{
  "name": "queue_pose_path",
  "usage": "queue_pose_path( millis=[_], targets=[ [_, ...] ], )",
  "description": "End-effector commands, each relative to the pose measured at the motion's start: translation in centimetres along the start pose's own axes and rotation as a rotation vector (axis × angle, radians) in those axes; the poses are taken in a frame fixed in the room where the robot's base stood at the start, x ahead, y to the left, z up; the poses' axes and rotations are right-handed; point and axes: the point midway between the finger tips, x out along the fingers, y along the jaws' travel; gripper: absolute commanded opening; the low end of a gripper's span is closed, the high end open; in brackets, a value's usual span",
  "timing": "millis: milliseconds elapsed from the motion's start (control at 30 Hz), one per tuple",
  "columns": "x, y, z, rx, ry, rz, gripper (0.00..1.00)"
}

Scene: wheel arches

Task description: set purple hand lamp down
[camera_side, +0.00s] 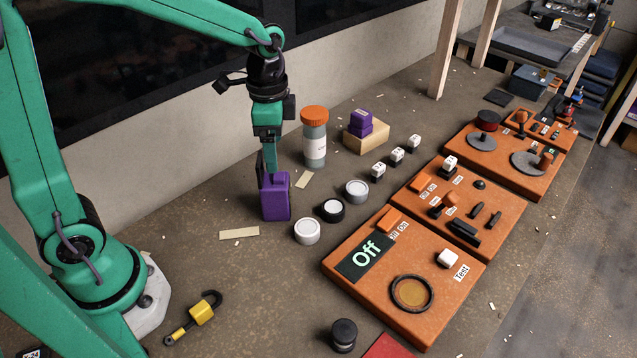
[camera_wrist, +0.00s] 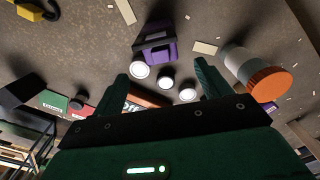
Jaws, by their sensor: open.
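The purple hand lamp (camera_side: 278,199) stands upright on the brown bench, directly below my arm. In the wrist view the lamp (camera_wrist: 161,50) shows a purple body with a dark part, just beyond my fingertips. My gripper (camera_side: 267,176) points down at the lamp's top, and a green finger overlaps its upper left edge in the side view. In the wrist view my gripper (camera_wrist: 164,80) has its two green fingers spread wide apart, with nothing clamped between them. I cannot tell whether a finger touches the lamp.
An orange-capped jar (camera_side: 314,145) and a wooden block (camera_side: 367,139) bearing a smaller purple object (camera_side: 361,121) stand behind right. Round pots (camera_side: 307,231) and orange panels (camera_side: 400,285) lie to the right. Bench left of the lamp is mostly clear.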

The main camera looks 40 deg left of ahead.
Motion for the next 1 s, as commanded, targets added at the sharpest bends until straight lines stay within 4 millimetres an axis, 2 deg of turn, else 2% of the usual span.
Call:
queue_pose_path(
  millis=[567, 767, 1000],
  targets=[
    [-0.2, 0.1, 0.2, -0.010, 0.005, -0.004, 0.76],
    [-1.6, 0.5, 1.2, -0.072, 0.038, -0.030, 0.76],
    [-4.5, 1.8, 3.7, -0.231, 0.126, -0.087, 0.76]
  ],
)
